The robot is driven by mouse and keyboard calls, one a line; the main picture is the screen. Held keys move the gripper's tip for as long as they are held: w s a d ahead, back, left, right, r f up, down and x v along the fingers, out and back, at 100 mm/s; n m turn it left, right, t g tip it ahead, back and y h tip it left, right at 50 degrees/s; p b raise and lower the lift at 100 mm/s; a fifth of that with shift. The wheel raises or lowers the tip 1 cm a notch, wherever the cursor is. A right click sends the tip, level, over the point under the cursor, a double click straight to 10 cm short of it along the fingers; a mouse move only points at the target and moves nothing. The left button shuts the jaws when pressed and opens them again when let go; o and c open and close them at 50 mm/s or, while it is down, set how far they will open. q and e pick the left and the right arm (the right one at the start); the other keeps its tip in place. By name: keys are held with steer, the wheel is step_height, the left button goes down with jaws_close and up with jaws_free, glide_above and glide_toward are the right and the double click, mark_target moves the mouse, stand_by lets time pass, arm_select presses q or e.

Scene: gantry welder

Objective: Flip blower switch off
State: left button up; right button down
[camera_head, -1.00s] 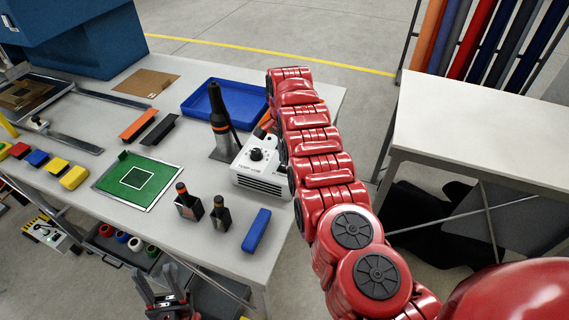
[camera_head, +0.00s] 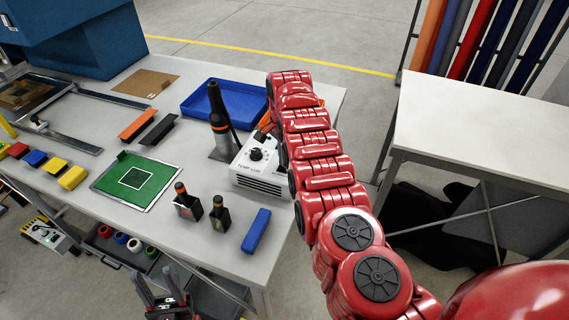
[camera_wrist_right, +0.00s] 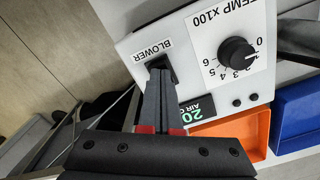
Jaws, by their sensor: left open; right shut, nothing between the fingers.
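The white blower unit (camera_head: 262,178) stands on the table, partly hidden behind my right arm in the head view. In the right wrist view its panel (camera_wrist_right: 195,72) shows a BLOWER label, a black TEMP X100 knob (camera_wrist_right: 238,54) and a green display (camera_wrist_right: 203,109). The black blower switch (camera_wrist_right: 156,63) is beside the label, mostly covered by my fingers, so its position cannot be told. My right gripper (camera_wrist_right: 158,70) is shut and empty, its tips at the switch; contact is unclear. My left gripper (camera_head: 158,292) is open and empty, low at the table's front side.
A dark hot-air tool (camera_head: 218,115) stands upright left of the unit. A blue tray (camera_head: 195,100) lies behind it. Two dark bottles (camera_head: 187,205) and a blue block (camera_head: 256,231) are in front. An orange bin (camera_wrist_right: 252,132) is near the panel.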

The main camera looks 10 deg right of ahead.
steer(key=shift+f, duration=0.35)
steer(key=shift+s+r, duration=0.1)
steer(key=shift+r, duration=3.4)
